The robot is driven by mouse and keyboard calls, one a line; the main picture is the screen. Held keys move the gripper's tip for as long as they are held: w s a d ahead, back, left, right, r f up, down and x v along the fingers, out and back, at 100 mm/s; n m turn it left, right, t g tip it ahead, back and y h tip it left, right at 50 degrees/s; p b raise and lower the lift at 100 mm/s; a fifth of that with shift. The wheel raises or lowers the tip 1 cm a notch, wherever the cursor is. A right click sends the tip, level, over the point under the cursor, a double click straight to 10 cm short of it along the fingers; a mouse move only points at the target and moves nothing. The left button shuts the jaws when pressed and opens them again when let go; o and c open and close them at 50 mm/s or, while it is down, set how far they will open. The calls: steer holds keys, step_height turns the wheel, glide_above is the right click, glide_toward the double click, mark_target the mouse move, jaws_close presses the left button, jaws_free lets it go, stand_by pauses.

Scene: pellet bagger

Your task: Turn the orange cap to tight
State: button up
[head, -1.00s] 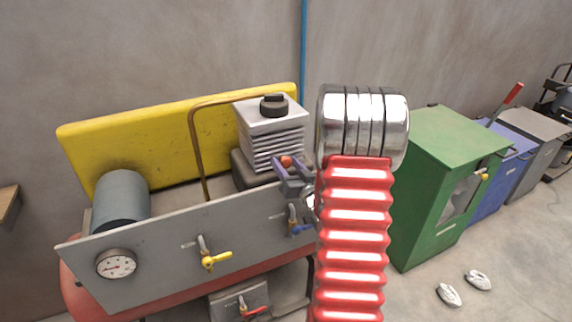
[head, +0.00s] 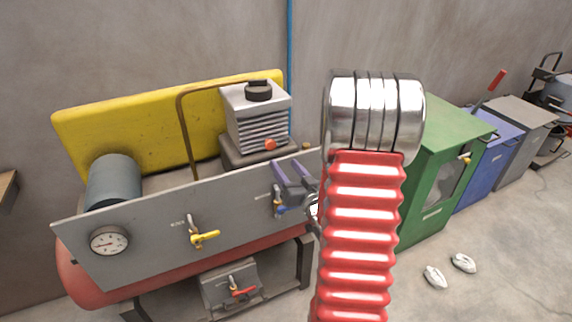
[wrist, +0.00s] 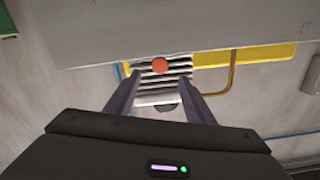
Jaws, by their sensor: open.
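The orange cap (head: 269,144) is a small round knob low on the front of the finned compressor block (head: 257,112), behind the grey panel. My gripper (head: 288,166) is open and empty, with its purple fingers just below and to the right of the cap in the head view. In the wrist view the cap (wrist: 160,65) shows beyond the fingertips, roughly centred between the two fingers (wrist: 160,84). The fingers look apart from it. Any tightness mark on the cap is too small to see.
The grey panel (head: 150,240) with a gauge (head: 109,241), a yellow-handled valve (head: 205,238) and a blue-handled valve (head: 280,209) stands in front of the block. A copper pipe (head: 183,130) rises left of it. A green cabinet (head: 425,225) stands to the right.

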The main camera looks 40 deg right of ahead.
mark_target(272, 146)
steer(key=shift+s+a, duration=0.15)
steer(key=shift+s, duration=0.45)
steer(key=shift+s+d, duration=0.15)
steer(key=shift+d, duration=0.05)
steer(key=shift+c, duration=1.4)
steer(key=n+y, duration=0.1)
steer(key=n, duration=0.2)
steer(key=d+n+y, duration=0.1)
steer(key=n, duration=0.5)
steer(key=shift+d+r+t+y, duration=0.2)
steer(key=shift+d+t+y, duration=0.1)
steer(key=shift+d+y, duration=0.1)
steer(key=w, duration=0.4)
steer(key=w+d, duration=0.1)
steer(key=w, duration=0.8)
steer(key=shift+w+d, duration=0.2)
steer(key=shift+w, duration=0.15)
